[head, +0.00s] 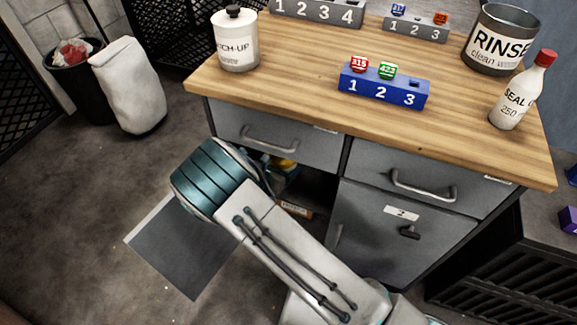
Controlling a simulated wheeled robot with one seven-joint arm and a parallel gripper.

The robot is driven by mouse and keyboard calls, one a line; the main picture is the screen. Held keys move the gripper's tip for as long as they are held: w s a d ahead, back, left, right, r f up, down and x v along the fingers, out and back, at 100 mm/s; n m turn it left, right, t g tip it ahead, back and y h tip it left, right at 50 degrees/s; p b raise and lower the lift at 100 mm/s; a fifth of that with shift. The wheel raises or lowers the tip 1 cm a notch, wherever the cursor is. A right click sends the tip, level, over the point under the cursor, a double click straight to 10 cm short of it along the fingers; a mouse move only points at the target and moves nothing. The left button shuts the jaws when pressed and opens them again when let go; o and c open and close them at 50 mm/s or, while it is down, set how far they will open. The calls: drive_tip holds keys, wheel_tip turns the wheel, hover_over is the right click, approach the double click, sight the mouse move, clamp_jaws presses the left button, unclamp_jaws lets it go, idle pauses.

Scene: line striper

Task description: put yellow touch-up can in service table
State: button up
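A workbench with a wooden top (300,85) and grey drawers stands across the middle; I take it for the service table. A white can with a black cap (238,40) stands upright at its left back, its label partly reading "CH-UP". No can that is plainly a yellow touch-up can shows. Something yellow (284,164) shows in the open bay under the left drawer, mostly hidden by my arm; I cannot tell what it is. My arm reaches up from the bottom in front of this bay. My gripper's fingers do not show.
The bench top also holds a blue numbered rack (384,88), two grey racks (318,12) at the back, a RINSE tin (500,42) and a SEAL bottle (523,92). A bin (84,90) and white sack (130,85) stand at left. The floor at left is largely clear.

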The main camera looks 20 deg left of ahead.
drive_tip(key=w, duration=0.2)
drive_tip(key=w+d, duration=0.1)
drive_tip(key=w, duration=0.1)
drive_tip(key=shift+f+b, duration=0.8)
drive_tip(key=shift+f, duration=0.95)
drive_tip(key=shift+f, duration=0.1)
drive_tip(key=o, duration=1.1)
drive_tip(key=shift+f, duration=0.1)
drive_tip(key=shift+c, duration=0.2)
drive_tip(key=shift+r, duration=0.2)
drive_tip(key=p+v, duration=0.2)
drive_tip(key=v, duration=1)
